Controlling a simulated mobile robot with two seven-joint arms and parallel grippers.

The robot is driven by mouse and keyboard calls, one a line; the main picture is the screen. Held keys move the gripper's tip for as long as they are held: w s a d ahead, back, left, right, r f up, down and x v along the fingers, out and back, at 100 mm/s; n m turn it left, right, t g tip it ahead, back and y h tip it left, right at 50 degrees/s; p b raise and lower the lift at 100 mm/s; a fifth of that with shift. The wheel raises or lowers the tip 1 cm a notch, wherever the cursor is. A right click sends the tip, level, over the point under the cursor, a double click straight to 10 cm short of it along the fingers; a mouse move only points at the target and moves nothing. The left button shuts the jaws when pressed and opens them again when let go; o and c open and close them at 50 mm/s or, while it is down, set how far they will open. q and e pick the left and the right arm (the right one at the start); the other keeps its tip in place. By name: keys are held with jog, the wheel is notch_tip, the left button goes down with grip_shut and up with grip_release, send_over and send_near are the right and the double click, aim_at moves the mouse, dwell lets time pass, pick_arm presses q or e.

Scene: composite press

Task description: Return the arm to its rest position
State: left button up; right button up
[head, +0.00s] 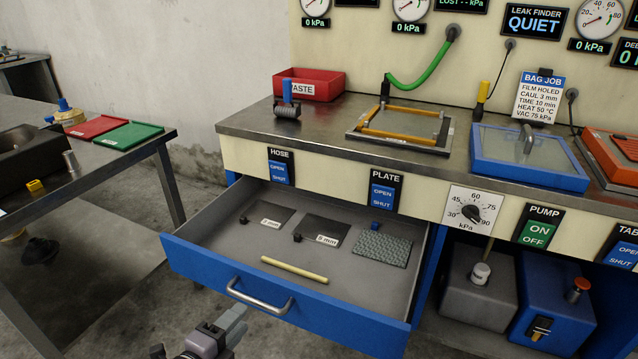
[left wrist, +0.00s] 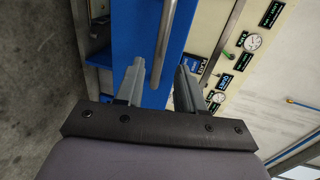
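My left gripper (head: 228,324) shows at the bottom of the head view, in front of the open blue drawer (head: 195,262) and below its metal handle (head: 259,297). In the left wrist view my left gripper (left wrist: 160,88) has its two grey fingers apart, with nothing clamped between them. The handle (left wrist: 163,45) shows beyond and between the fingers in that view, and I see no finger touching it. Most of the left arm is out of the picture. My right gripper is in neither view.
The drawer juts out from the bench (head: 330,124), holding dark sheets (head: 321,229), a grey textured piece (head: 382,248) and a yellow rod (head: 294,270). A side table (head: 160,139) stands at the left. Floor between table and drawer is clear.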

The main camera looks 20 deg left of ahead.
pick_arm(q)
jog(key=s+d+f+n+g+h, duration=0.2)
jog(key=s+d+f+n+g, duration=0.35)
jog(key=s+d+n, duration=0.85)
jog(key=w+a+r+n+p, duration=0.2)
jog(key=a+r+p, duration=0.2)
jog(key=r+p, duration=0.5)
jog(key=p, duration=0.3)
jog(key=shift+w+a+r+y+p, duration=0.15)
jog(key=shift+w+a+y+p, duration=0.1)
jog(key=shift+w+y+p, duration=0.15)
